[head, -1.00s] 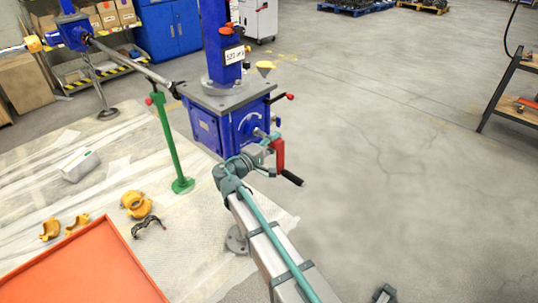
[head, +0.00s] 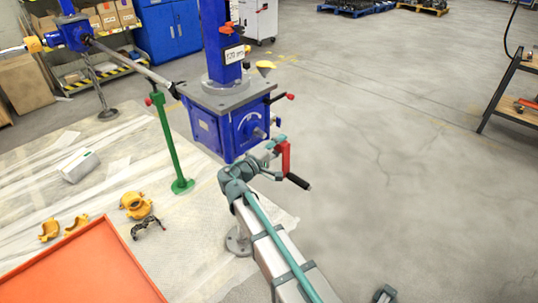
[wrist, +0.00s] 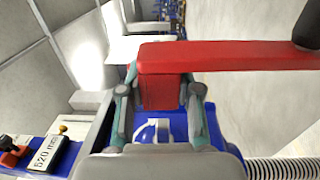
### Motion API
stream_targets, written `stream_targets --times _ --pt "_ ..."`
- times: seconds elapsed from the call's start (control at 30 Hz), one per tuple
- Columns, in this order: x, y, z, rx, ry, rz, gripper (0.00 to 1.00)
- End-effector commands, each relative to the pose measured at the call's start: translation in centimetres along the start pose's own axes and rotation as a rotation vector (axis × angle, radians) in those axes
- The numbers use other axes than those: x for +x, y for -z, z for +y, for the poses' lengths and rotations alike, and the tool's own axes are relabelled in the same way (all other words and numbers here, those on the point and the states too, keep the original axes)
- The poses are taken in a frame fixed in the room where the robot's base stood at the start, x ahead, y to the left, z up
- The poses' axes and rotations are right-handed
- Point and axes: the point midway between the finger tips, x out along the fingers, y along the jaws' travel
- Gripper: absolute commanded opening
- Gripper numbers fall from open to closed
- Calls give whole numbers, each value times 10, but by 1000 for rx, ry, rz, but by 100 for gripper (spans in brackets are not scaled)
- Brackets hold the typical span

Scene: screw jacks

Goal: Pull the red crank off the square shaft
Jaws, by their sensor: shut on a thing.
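The red crank (head: 286,157) with its black handle (head: 298,181) is off to the right of the blue jack housing (head: 228,130) in the head view. My gripper (head: 277,146) is shut on the crank's hub end. In the wrist view the red crank (wrist: 230,56) runs across to the right, its hub between my two fingers (wrist: 160,95). The grey shaft stub (head: 260,133) sticks out of the housing's right face. Its end shows in the head view with a gap to the crank, so the two look apart. The shaft is hidden in the wrist view.
A blue column with a 520 mm display (head: 234,54) stands on the housing. A red-tipped lever (head: 290,96) juts out on the right. A green stand (head: 170,145), orange tray (head: 80,270) and yellow clamps (head: 135,204) are left.

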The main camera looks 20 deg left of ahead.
Motion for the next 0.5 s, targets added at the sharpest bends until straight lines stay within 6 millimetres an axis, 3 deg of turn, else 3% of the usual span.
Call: stream_targets --times 0.5 --pt "-1 -45 0 -1 -2 0 0"
